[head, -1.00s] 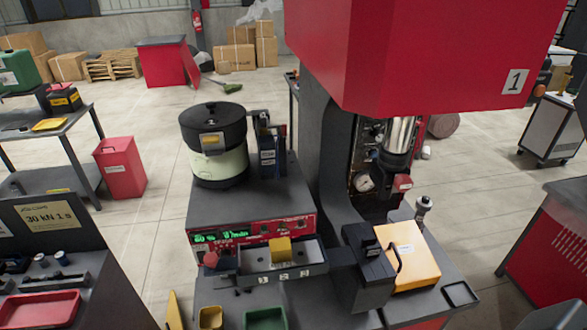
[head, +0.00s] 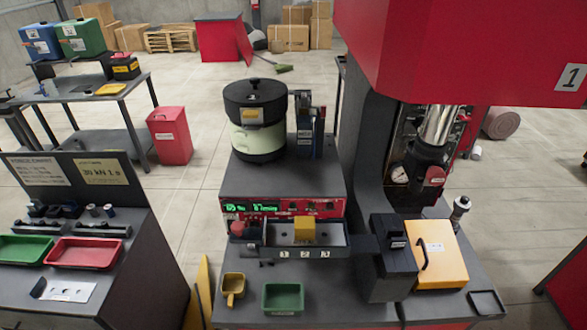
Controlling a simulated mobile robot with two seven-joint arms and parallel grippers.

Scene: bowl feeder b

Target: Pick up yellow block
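A yellow block (head: 304,230) sits in the dark tray (head: 278,252) at the front of the bowl feeder, toward the tray's middle. The tray's front carries labels 1, 2 and 3. The block's top and front show clear of anything else. Neither of my grippers shows in the head view.
The feeder (head: 256,130) with its control panel (head: 285,209) stands behind the tray. A yellow scoop (head: 233,287) and a green tray (head: 283,298) lie in front. A black and yellow box unit (head: 440,255) stands right, under the red press (head: 455,50). A side bench (head: 130,280) is at left.

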